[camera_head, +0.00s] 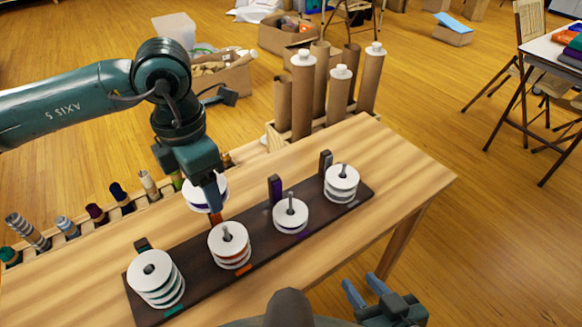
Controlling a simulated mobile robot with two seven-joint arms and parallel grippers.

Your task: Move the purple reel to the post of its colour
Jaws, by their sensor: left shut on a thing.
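My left gripper (214,196) is shut on the purple reel (197,197), a white-flanged reel with a purple band. It holds the reel behind and above the orange stack, and the gripper hides part of it. A dark board (260,254) carries a row of posts with reels. The purple post (290,200) rises from a short white stack (291,217), with a purple upright tag (275,188) behind it. To its left are the orange stack (229,249) and the teal stack (157,283). My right gripper (364,288) is open and empty beyond the table's front edge.
A stack with a dark tag (342,185) stands at the board's right end. Tall cardboard tubes (335,92) stand behind the board. A rack of coloured spools (95,213) runs along the back left. The table (400,175) is clear at right.

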